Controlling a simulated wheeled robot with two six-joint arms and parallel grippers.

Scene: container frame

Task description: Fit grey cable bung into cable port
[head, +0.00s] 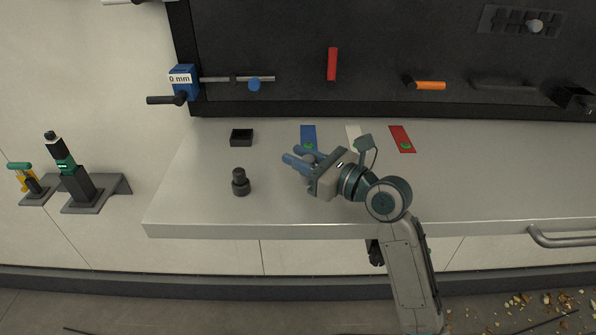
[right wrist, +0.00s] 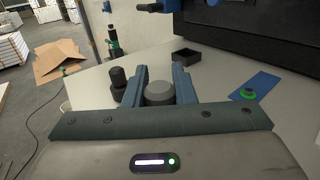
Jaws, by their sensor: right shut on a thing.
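My right gripper (head: 290,154) is above the light worktop, its blue fingers pointing left. In the right wrist view the fingers (right wrist: 157,75) are shut on a round grey piece, the grey cable bung (right wrist: 159,92). The bung is hard to make out in the head view. A dark stepped cylinder (head: 240,182) stands upright on the worktop to the left of the gripper, apart from it; it also shows in the right wrist view (right wrist: 118,78). I cannot tell for sure which thing is the cable port. My left gripper is not in view.
A small black open box (head: 241,137) lies behind the cylinder. Blue (head: 308,133), white and red (head: 402,138) cards with green pieces lie along the back. A dark panel with tools rises behind. The worktop's right side (head: 500,180) is clear.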

